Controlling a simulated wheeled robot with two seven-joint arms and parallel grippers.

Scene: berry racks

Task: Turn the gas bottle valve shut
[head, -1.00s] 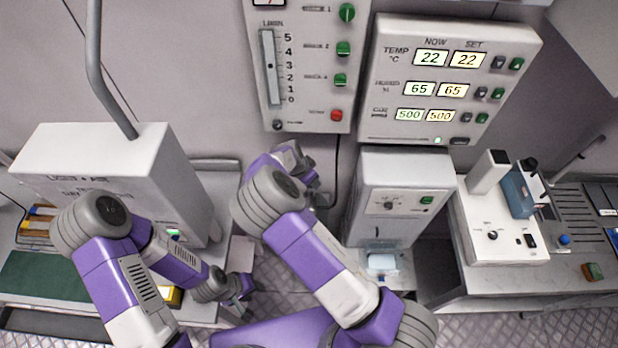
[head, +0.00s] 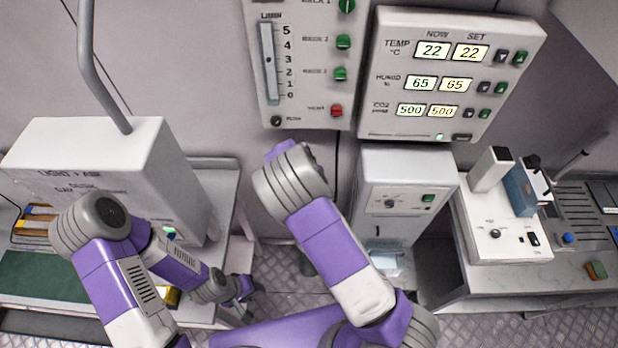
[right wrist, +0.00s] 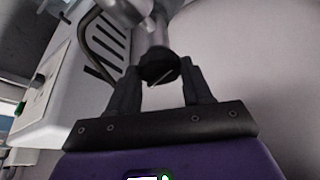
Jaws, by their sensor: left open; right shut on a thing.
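In the right wrist view my right gripper (right wrist: 160,85) has its two dark fingers closed on a dark round valve knob (right wrist: 158,66). A grey metal fitting (right wrist: 156,30) shows just beyond the knob. The gas bottle itself cannot be made out with certainty in either view. In the head view my right arm hides the right gripper and the valve. My left gripper (head: 246,292) is open and empty, low at the left centre beside the bench edge.
A light-and-air box (head: 95,165) stands on the left bench. A control panel (head: 450,75) and a flow-meter panel (head: 300,70) are on the back wall. A white dispenser cabinet (head: 405,190) and a microscope-like device (head: 505,220) stand to the right.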

